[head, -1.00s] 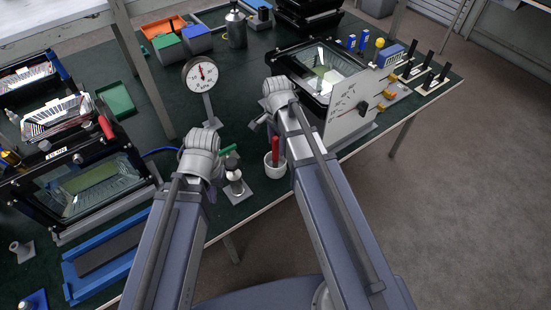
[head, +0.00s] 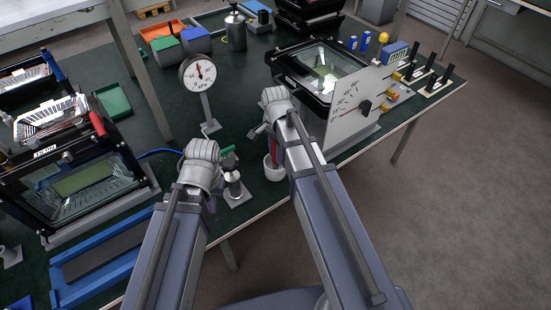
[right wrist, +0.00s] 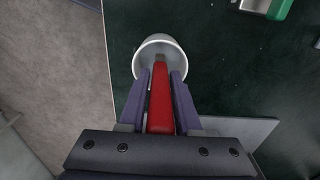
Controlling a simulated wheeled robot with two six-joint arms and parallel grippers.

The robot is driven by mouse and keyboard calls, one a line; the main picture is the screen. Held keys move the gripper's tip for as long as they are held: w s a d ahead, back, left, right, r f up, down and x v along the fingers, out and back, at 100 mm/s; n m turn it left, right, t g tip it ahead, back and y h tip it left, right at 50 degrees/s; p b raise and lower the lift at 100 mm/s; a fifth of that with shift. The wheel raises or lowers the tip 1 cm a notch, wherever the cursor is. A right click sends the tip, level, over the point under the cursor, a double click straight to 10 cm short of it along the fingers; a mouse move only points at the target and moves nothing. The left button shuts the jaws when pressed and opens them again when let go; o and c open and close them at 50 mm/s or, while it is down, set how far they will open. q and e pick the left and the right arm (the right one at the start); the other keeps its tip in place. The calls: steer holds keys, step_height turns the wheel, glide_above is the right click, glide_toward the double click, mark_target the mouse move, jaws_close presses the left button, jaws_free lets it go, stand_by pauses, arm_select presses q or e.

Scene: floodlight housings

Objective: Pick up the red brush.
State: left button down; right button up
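The red brush (right wrist: 160,100) stands in a white cup (right wrist: 157,45), its red handle pointing up toward the right wrist camera. In the head view the cup (head: 273,173) is near the table's front edge, and my right arm partly hides the brush. My right gripper (right wrist: 161,75) is open, one finger on each side of the handle, with narrow gaps visible. The brush's lower end is mostly hidden inside the cup. My left gripper (head: 211,203) is left of the cup beside a metal bottle; its fingers are mostly hidden by its wrist.
The metal bottle (head: 233,186) stands on a grey plate left of the cup. A dial gauge on a stand (head: 198,73) is behind. A floodlight housing with a grey panel (head: 355,105) is close on the right. Another glass-fronted housing (head: 80,185) is at left.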

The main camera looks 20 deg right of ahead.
jaws_close()
steer(key=shift+r, duration=0.1)
stand_by(0.3)
step_height(320, 180, up, 10)
steer(key=p, duration=1)
